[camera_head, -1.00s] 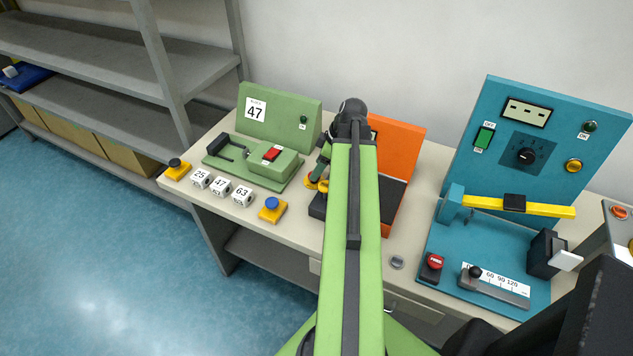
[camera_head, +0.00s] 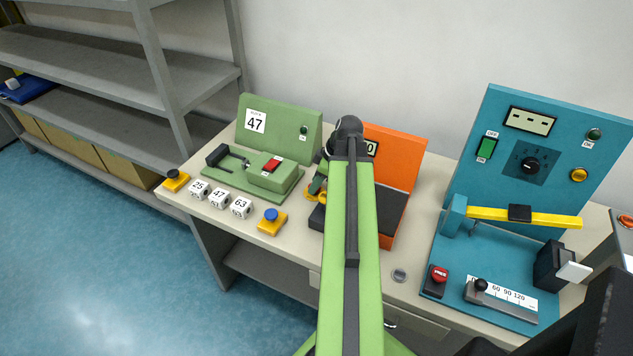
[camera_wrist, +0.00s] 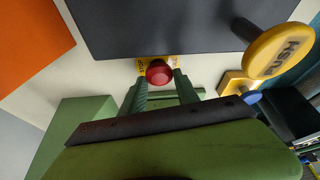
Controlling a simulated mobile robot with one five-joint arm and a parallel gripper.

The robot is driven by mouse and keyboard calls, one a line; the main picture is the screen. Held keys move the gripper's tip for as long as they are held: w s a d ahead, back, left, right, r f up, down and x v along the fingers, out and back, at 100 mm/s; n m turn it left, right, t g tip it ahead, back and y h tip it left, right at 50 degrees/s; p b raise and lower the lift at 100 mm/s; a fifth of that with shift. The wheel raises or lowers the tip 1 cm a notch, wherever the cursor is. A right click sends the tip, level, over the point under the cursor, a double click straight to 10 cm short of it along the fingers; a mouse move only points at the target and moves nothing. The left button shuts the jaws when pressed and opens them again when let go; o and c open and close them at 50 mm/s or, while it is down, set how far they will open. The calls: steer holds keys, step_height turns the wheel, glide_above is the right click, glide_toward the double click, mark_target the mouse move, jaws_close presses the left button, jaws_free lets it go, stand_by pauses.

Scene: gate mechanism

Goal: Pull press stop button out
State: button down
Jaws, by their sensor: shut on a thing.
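The red round stop button (camera_wrist: 157,70) sits on a yellow label plate at the edge of the dark base in the wrist view. My gripper (camera_wrist: 161,79) has its two green fingers on either side of the button and is shut on it. In the head view, my gripper (camera_head: 319,181) is at the left side of the orange press (camera_head: 399,152), and my arm covers part of the press. The red button is hidden in the head view.
A yellow lettered disc (camera_wrist: 278,52) on a dark shaft stands right of my gripper in the wrist view. The green device (camera_head: 262,172) is to the left, with several numbered cubes in front. A blue-topped yellow button (camera_head: 271,221) and a teal panel (camera_head: 483,254) stand nearby.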

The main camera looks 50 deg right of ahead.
steer(key=shift+r, duration=0.1)
steer(key=shift+r+p, duration=0.85)
steer(key=shift+p, duration=0.1)
steer(key=shift+f, duration=0.2)
steer(key=c, duration=0.9)
jaws_free()
steer(key=p+v, duration=1.5)
steer(key=v, duration=0.2)
steer(key=shift+r+p, duration=0.25)
steer(key=shift+p, duration=0.15)
steer(key=shift+a, duration=0.1)
